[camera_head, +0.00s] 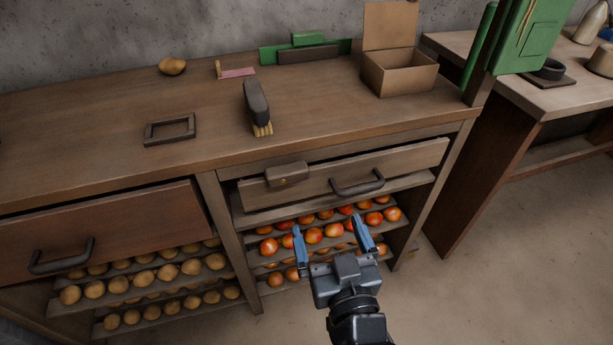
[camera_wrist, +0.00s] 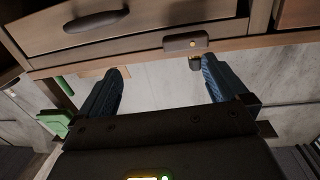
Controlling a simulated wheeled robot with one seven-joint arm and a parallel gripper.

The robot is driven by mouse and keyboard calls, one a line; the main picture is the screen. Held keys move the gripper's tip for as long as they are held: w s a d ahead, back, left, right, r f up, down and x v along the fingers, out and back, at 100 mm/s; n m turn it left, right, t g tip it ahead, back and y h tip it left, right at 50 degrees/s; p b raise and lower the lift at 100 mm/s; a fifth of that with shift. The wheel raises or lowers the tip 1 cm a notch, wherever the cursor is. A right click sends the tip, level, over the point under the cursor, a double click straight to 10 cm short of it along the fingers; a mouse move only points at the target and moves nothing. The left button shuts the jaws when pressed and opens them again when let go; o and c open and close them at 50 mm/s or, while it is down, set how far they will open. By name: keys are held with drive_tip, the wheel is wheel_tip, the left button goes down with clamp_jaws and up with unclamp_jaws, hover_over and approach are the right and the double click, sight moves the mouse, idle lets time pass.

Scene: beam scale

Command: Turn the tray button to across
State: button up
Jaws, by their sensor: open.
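The tray button (camera_head: 287,174) is a small brown block at the upper left of the right-hand drawer front (camera_head: 405,163). Its long side lies roughly along the drawer's top edge. A small light spot shows on its face. It also shows in the wrist view (camera_wrist: 186,41), near the right finger's tip in the picture and apart from it. My gripper (camera_head: 328,228) is open and empty, in front of the fruit shelves and below the drawer. Its blue fingers are spread in the wrist view (camera_wrist: 163,70). Nothing is between them.
A dark handle (camera_head: 357,183) curves out right of the button. A left drawer (camera_head: 110,225) has its own handle. On the bench are a brush (camera_head: 256,103), a small frame (camera_head: 170,130), an open box (camera_head: 400,78) and a green-backed block. Shelves of fruit lie below.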

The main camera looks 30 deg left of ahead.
drive_tip(key=n+y, duration=0.1)
approach(289, 177)
drive_tip(key=x, duration=0.2)
drive_tip(key=shift+g, duration=0.4)
drive_tip(key=shift+x, duration=3.8)
drive_tip(key=shift+w+d+r, duration=0.1)
drive_tip(key=shift+r, duration=0.05)
drive_tip(key=shift+c, duration=0.2)
drive_tip(key=c, duration=0.7)
